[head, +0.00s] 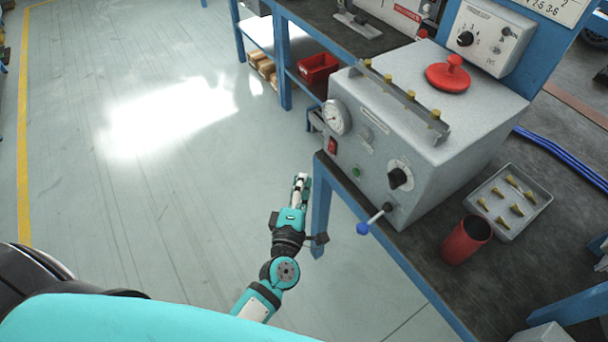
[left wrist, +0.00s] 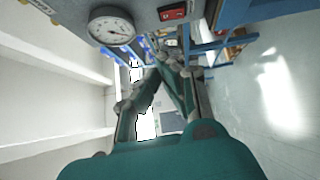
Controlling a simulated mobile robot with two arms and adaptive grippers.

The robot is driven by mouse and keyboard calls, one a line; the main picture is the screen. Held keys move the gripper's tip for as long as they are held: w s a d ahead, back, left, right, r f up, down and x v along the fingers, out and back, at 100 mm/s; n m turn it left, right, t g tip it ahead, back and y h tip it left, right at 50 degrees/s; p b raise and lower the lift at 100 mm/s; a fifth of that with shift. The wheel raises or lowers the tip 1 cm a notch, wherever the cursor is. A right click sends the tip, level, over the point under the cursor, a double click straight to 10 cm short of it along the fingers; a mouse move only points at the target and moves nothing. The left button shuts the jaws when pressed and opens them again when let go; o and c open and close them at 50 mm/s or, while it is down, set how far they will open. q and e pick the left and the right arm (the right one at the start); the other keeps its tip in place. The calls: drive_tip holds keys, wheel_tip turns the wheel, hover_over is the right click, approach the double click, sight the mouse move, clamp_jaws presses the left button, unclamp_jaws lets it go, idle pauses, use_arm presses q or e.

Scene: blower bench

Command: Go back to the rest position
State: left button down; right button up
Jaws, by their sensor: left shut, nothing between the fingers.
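My left gripper (head: 300,184) is in the head view, over the floor just left of the bench's front edge. Its arm comes up from the bottom of the picture. Its fingers are shut with nothing held, and they also show in the left wrist view (left wrist: 160,72). The grey blower box (head: 440,150) stands on the bench (head: 425,265), right of the gripper and apart from it. The box's gauge (head: 335,117) and red switch (head: 332,145) face the gripper side. The gauge also shows in the left wrist view (left wrist: 111,27). My right gripper is not in view.
A lever with a blue knob (head: 363,228) sticks out from the box toward the gripper side. A tray (head: 540,190) of brass parts and a red cup (head: 466,240) stand on the bench. A red bin (head: 318,68) sits on a shelf behind. Floor (head: 150,200) at left is clear.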

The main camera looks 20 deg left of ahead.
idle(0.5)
use_arm(q)
drive_tip(key=s+d+f+m+g+h, duration=0.1)
drive_tip(key=s+f+m+g, duration=0.25)
drive_tip(key=f, duration=0.65)
drive_tip(key=s+f+m+g+h, duration=0.2)
drive_tip(key=s+f+m, duration=0.3)
drive_tip(key=f, duration=0.5)
drive_tip(key=s+d+f+m+g+h, duration=0.15)
drive_tip(key=s+f+m, duration=0.3)
drive_tip(key=f, duration=0.55)
drive_tip(key=s+a+f+m+g, duration=0.3)
drive_tip(key=s+f, duration=0.2)
drive_tip(key=s, duration=0.4)
drive_tip(key=s+a+f+m+g+y, duration=0.1)
drive_tip(key=s+a+f+m+g, duration=0.2)
drive_tip(key=s+f, duration=0.3)
drive_tip(key=s+a+f+m+g+y, duration=0.1)
drive_tip(key=s+a+f+m+g, duration=0.2)
drive_tip(key=s, duration=1)
wheel_tip(320, 180, down, 2)
drive_tip(key=shift+a+f+g, duration=0.25)
drive_tip(key=shift+a+g, duration=0.45)
drive_tip(key=shift+a, duration=0.05)
drive_tip(key=shift+w, duration=0.1)
